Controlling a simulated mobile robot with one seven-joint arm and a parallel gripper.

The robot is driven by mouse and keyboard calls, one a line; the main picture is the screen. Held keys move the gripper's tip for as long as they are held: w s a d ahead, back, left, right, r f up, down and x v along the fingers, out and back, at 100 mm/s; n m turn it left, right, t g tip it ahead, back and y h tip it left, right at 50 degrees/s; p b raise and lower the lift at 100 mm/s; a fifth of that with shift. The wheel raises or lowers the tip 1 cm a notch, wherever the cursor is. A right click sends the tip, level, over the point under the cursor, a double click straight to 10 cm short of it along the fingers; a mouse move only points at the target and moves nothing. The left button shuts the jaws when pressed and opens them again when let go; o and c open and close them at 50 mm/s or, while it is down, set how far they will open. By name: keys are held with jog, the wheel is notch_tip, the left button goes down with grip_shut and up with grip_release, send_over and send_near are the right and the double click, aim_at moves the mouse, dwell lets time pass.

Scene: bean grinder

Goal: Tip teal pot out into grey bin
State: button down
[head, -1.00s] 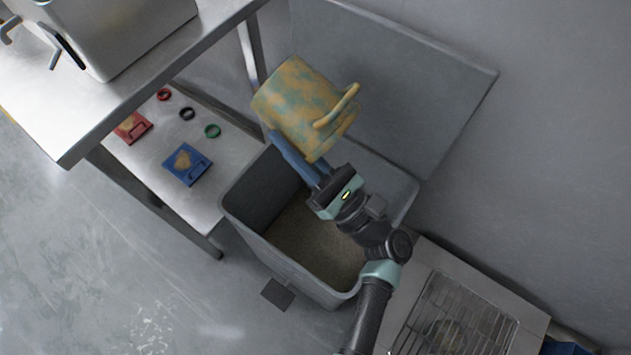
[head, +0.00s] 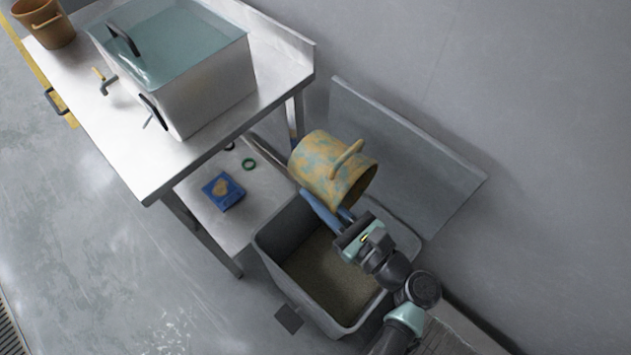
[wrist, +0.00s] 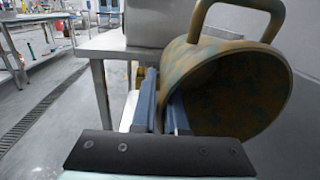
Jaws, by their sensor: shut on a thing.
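The teal pot (head: 328,168), mottled teal and ochre with a loop handle on top, is tilted on its side above the grey bin (head: 274,262). Its dark mouth faces down and right. In the wrist view the pot (wrist: 215,95) fills the right side, and its inside looks empty where visible. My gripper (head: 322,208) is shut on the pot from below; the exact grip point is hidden. In the wrist view my gripper's blue fingers (wrist: 162,105) are beside the pot's left side. The bin is open and holds brownish granular material.
The bin's grey lid (head: 410,165) stands open by the wall. A steel table (head: 150,165) at left carries a water-filled tank (head: 215,95) and a brown bucket (head: 45,25).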

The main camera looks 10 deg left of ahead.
aim_at(295, 170)
jog(key=shift+s+d+r+g+h+p, duration=0.1)
jog(key=shift+d+r+g+h+p, duration=0.25)
jog(key=shift+p, duration=0.6)
jog(key=shift+s+d+r+g+h+p, duration=0.15)
jog(key=shift+r+h+p, duration=0.3)
jog(key=shift+p, duration=0.45)
jog(key=shift+w+a+r, duration=0.1)
jog(key=shift+a+r, duration=0.05)
